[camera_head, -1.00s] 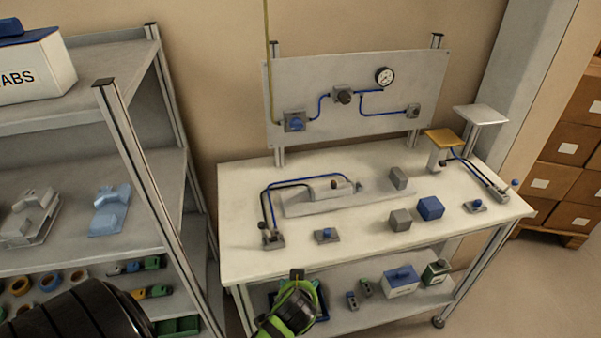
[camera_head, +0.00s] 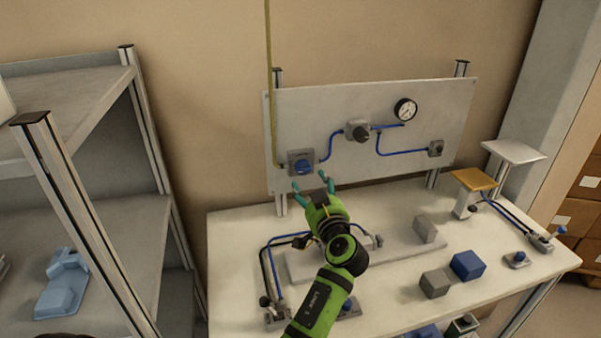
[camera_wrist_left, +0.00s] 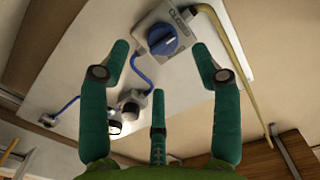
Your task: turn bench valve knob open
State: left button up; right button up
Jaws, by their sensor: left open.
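The valve knob (camera_head: 302,167) is a round blue knob on a grey square body, at the left end of the upright grey panel (camera_head: 420,109). My left gripper (camera_head: 311,182) is just below the knob and in front of the panel, fingers pointing up at it. In the left wrist view the knob (camera_wrist_left: 163,40) shows beyond and between the spread tips of the left gripper (camera_wrist_left: 161,50). The gripper is open and empty, and no finger visibly touches the knob. A white pointer mark shows on the knob. My right gripper is in neither view.
Blue tubing links the valve to a grey regulator (camera_head: 358,131), a round gauge (camera_head: 405,110) and a small fitting (camera_head: 436,148). A yellow hose (camera_head: 269,70) hangs beside the valve. Blocks, including a blue one (camera_head: 468,265), stand on the white bench (camera_head: 400,303). A shelf rack (camera_head: 80,170) stands left.

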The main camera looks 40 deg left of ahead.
aim_at(305, 170)
pick_arm(q)
jog(key=shift+w+a+r+p, duration=0.5)
jog(key=shift+w+a, duration=0.15)
jog(key=shift+w, duration=0.15)
jog(key=shift+w+a+r+p, duration=0.35)
jog(key=shift+a+p, duration=0.25)
jog(key=x, duration=0.3)
jog(key=shift+f+p, duration=0.35)
jog(key=shift+p, duration=0.05)
jog(key=shift+w+a, duration=0.1)
jog(key=shift+w, duration=0.1)
jog(key=shift+s, duration=0.1)
jog(key=c, duration=1.1)
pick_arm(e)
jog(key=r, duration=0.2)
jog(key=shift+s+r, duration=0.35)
